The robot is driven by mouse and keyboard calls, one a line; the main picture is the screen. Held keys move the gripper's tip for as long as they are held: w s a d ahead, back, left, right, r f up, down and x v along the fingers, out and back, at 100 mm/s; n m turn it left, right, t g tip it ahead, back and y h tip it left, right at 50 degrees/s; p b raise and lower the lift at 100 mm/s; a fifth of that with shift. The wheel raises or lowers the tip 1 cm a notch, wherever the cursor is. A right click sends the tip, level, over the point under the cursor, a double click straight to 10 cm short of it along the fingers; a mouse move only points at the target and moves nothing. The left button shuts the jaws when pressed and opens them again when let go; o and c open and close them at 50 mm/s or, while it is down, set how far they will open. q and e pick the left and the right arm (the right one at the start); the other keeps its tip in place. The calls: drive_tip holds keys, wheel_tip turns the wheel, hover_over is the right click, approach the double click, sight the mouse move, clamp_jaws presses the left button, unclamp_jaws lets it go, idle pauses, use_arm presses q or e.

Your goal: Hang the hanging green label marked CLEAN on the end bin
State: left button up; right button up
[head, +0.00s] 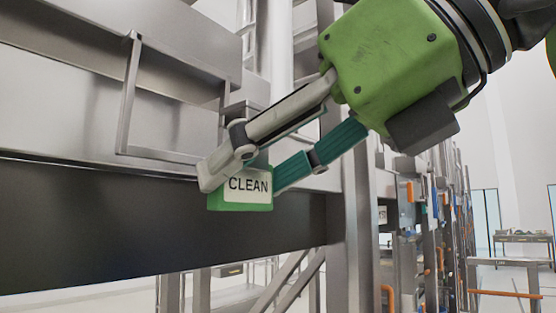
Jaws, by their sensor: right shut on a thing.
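The green label (240,201) has a white face marked CLEAN. My right gripper (243,172) comes in from the upper right and is shut on the label, with one grey finger and one teal finger at its upper part. The label hangs in front of the dark lower band of a large grey metal bin (70,125). A square metal bar handle (128,95) stands out from the bin's face, to the upper left of the label. I cannot tell whether the label touches the bin. My left gripper is not in view.
A grey upright post (357,230) stands just right of the label. Further right, a row of racks with orange and blue parts recedes. A table (522,238) stands far off at the right, with open floor near it.

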drive_tip(key=r+p+x, duration=0.2)
drive_tip(key=x, duration=0.9)
drive_tip(key=shift+w+a+r+p, duration=0.15)
drive_tip(key=shift+w+a+p, duration=0.2)
drive_tip(key=shift+w+a, duration=0.25)
idle(0.4)
drive_tip(key=o, duration=1.2)
drive_tip(key=v, duration=1.2)
drive_tip(key=shift+r, duration=0.1)
